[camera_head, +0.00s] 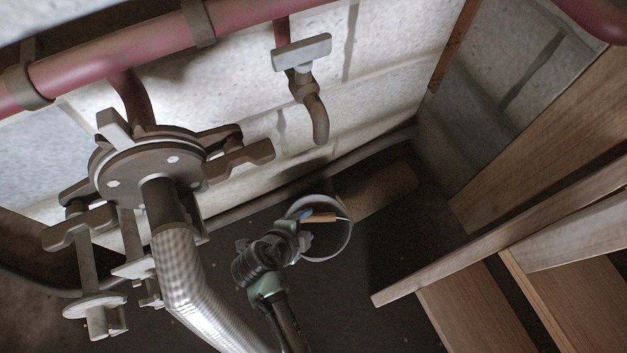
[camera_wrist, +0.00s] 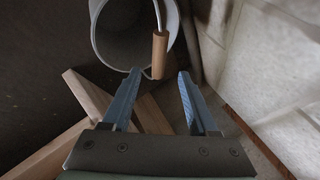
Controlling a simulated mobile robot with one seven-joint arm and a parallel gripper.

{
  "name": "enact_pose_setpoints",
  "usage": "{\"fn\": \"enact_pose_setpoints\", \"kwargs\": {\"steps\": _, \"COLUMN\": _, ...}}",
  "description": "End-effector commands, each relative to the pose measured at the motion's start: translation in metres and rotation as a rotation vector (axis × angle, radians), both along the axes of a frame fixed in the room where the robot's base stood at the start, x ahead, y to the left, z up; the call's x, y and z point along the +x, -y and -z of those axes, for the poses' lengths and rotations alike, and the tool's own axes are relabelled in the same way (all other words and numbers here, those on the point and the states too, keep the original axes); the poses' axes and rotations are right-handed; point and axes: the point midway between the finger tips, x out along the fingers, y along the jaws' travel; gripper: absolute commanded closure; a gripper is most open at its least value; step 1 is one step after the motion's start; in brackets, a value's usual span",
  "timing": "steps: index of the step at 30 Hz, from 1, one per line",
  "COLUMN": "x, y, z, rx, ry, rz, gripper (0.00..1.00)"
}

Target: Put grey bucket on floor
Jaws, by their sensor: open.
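The grey bucket (camera_head: 346,240) is below the tap near the wall, its round opening facing my head camera. I cannot tell what it rests on. Its wire handle carries a wooden grip (camera_head: 319,217). In the wrist view the bucket (camera_wrist: 112,42) is at the top, with the wooden grip (camera_wrist: 160,54) hanging near my fingertips. My gripper (camera_wrist: 158,74) is open, its two blue fingers apart on either side of the line to the grip. In the head view my gripper (camera_head: 304,228) is at the bucket's left side and partly covers its rim.
A tap (camera_head: 302,85) and a red pipe (camera_head: 130,62) are on the block wall. A flange with clamps (camera_head: 150,170) and a ribbed metal hose (camera_head: 185,275) stand at the left. Wooden boards (camera_head: 480,245) fill the right. Dark floor (camera_head: 350,300) lies between.

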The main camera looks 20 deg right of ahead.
Motion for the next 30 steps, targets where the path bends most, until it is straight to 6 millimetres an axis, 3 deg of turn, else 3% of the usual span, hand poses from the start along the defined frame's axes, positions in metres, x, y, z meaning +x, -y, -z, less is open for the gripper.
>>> {"fn": "enact_pose_setpoints", "kwargs": {"steps": 1, "x": -0.004, "y": -0.004, "z": -0.011, "rx": -0.001, "ry": -0.001, "rz": -0.002, "gripper": 0.41}}
{"fn": "enact_pose_setpoints", "kwargs": {"steps": 7, "x": -0.01, "y": -0.015, "z": -0.026, "rx": -0.001, "ry": 0.0, "rz": -0.001, "gripper": 0.41}}
{"fn": "enact_pose_setpoints", "kwargs": {"steps": 30, "x": -0.012, "y": -0.017, "z": -0.026, "rx": -0.001, "ry": -0.002, "rz": 0.0, "gripper": 0.41}}
